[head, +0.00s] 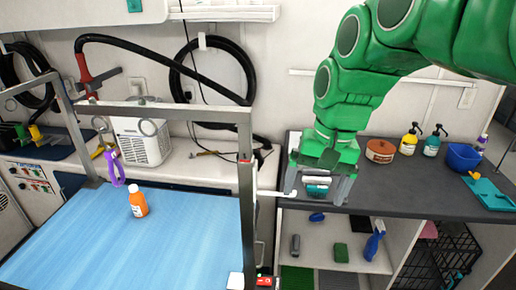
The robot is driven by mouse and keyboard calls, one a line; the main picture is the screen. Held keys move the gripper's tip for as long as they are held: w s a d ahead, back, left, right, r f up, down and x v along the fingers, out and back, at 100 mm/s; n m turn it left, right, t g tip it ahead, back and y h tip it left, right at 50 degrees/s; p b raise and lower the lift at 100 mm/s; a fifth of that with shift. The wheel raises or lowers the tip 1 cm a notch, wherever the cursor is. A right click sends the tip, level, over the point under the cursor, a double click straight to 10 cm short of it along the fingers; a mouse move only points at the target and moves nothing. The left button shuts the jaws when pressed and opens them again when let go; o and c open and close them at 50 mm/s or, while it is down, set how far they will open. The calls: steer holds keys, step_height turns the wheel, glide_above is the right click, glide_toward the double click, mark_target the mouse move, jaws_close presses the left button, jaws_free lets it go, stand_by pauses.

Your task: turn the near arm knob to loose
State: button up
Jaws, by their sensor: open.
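The near grooming arm (246,200) is a grey upright post at the right edge of the blue grooming table (70,245), with a bar running left from its top. A small red part shows on the post, and a red-and-white part (265,282) sits by its foot. I cannot tell which is the knob or read its setting. A pale rod (272,193) sticks out right from the post, ending close to my gripper. My gripper (318,192) is open, pointing down at the front of the dark counter (385,190), right of the post. White and teal items show between its fingers; whether it touches them is unclear.
An orange bottle (138,203) stands on the table. A brown tub (380,150), pump bottles (410,139) and a blue bowl (462,157) stand on the counter. Open shelves (330,245) lie below it.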

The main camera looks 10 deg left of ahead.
mark_target(254, 149)
steer(key=shift+y, duration=0.6)
steer(key=w+a+r, duration=0.2)
steer(key=w+a, duration=0.1)
steer(key=w+a+r, duration=0.2)
steer(key=w+a, duration=0.1)
steer(key=a, duration=0.1)
steer(key=w+a+r, duration=0.2)
steer(key=w+a, duration=0.1)
steer(key=w, duration=0.1)
steer(key=shift+a+r, duration=0.4)
steer(key=shift+w+a, duration=0.1)
steer(key=shift+a, duration=0.35)
steer(key=shift+x, duration=3.85)
steer(key=shift+w, duration=0.1)
steer(key=shift+c, duration=0.3)
steer(key=c, duration=1)
